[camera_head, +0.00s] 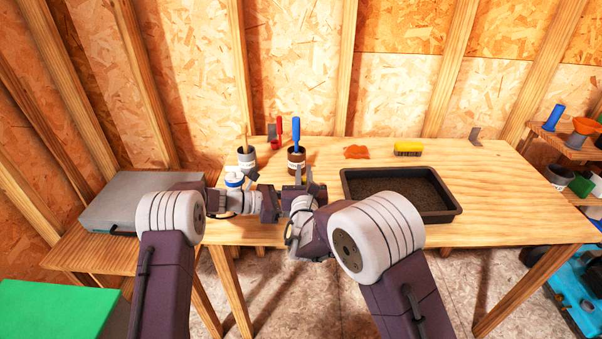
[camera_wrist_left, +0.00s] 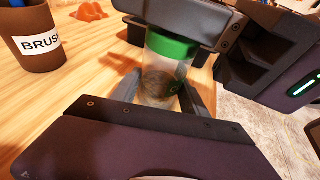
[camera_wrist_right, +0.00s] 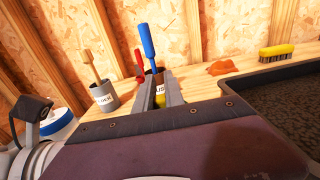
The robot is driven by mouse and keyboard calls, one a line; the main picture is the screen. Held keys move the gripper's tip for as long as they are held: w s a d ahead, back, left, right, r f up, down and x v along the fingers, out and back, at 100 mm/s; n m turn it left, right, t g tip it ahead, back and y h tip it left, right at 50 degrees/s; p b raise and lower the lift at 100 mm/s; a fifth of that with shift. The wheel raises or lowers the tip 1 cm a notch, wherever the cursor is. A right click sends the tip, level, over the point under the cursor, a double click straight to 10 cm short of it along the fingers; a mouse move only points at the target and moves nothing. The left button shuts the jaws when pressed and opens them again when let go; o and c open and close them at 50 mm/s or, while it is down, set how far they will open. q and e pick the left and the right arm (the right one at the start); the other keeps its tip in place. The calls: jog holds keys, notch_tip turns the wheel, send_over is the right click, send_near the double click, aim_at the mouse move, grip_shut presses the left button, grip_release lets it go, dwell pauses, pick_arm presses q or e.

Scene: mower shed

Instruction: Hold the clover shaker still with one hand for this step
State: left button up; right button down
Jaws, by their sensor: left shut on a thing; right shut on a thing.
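The clover shaker (camera_wrist_left: 168,82) is a clear jar with a green lid (camera_wrist_left: 172,44) and brownish contents. My left gripper (camera_wrist_left: 163,98) is shut on its clear body, one finger on each side. My right gripper (camera_head: 304,180) is close above, at the lid. In the head view the grippers hide most of the shaker.
A brown brush cup (camera_head: 296,158) with a blue-handled tool stands just behind the grippers. A grey cup (camera_head: 247,160) and a white jar with a blue lid (camera_head: 234,178) stand left. A black soil tray (camera_head: 455,212) is right. An orange lump (camera_head: 357,152) and yellow brush (camera_head: 408,148) lie behind.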

jog(key=shift+d, duration=0.8)
jog(key=c, duration=1.4)
grip_release()
jog(key=s, duration=1.2)
jog(key=shift+d, duration=0.1)
